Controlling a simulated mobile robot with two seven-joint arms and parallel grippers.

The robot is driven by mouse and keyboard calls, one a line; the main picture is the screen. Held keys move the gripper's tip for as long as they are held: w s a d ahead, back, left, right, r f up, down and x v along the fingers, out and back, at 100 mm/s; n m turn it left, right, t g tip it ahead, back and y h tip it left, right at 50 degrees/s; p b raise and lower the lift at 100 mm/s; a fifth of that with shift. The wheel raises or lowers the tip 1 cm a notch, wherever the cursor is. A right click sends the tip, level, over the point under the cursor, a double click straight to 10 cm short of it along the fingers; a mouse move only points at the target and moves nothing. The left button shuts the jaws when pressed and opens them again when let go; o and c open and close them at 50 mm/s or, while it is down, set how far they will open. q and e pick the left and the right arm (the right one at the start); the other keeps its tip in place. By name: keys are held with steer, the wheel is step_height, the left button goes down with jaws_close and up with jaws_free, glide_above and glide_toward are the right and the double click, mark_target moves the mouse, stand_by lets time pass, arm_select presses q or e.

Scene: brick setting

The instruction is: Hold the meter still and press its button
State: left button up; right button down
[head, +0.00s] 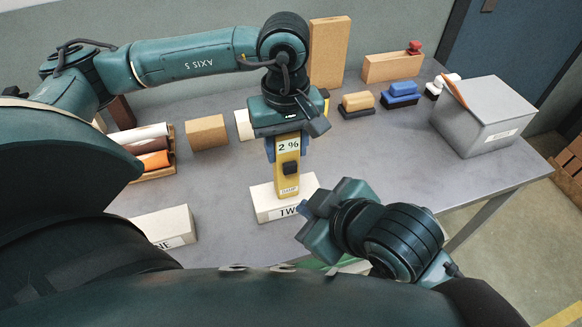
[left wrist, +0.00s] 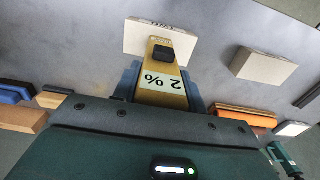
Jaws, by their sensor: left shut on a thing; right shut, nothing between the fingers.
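The meter (head: 288,163) is yellow, with a white display reading "2 %" and a dark square button (head: 290,168) below it. My left gripper (head: 287,143) is shut on its upper part and holds it roughly upright. In the left wrist view the meter (left wrist: 160,74) shows between the fingers, its button (left wrist: 163,52) uncovered. Its lower end overlaps a white block (head: 266,206) marked "TW"; I cannot tell if they touch. My right gripper (head: 304,209) is shut and empty, below and right of the meter, in front of the block's right end and apart from the button.
A grey lidded box (head: 487,120) stands at the right of the grey table (head: 375,165). Blue and tan stampers (head: 400,95) and a tall tan block (head: 328,52) are at the back. A tray of rolls (head: 160,172) is left. Another white block (head: 165,226) lies front left.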

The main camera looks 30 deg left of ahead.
arm_select(q)
steer(key=o, duration=1.2)
